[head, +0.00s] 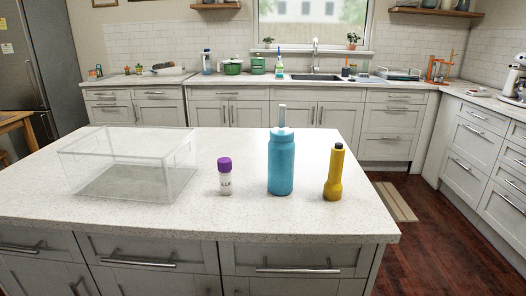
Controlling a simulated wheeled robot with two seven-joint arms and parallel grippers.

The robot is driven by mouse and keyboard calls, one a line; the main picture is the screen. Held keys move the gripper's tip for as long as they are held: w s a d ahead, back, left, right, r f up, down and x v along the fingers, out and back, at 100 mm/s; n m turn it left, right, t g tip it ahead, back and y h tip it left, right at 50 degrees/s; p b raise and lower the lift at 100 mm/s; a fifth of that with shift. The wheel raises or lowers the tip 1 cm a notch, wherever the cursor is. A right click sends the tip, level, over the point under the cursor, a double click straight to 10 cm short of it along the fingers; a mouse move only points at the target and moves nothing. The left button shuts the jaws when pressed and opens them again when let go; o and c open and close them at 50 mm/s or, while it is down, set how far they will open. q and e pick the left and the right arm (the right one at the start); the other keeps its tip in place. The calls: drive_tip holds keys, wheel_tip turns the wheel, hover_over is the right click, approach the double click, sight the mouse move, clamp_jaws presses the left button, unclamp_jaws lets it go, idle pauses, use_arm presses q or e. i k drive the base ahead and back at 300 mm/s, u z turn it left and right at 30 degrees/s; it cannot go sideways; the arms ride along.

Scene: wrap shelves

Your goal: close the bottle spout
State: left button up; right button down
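A blue bottle (281,163) stands upright on the island counter, right of the middle. Its pale grey spout (282,116) points straight up from the lid. No gripper shows in the head view, so neither is near the bottle in this picture.
The speckled white island counter (230,215) has free room in front of the bottle. A clear open box (128,165) sits at the left.

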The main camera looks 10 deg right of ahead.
sight(282, 107)
drive_tip(key=k, duration=0.5)
drive_tip(key=z, duration=1.65)
drive_tip(key=i, duration=0.75)
drive_tip(key=u, duration=1.8)
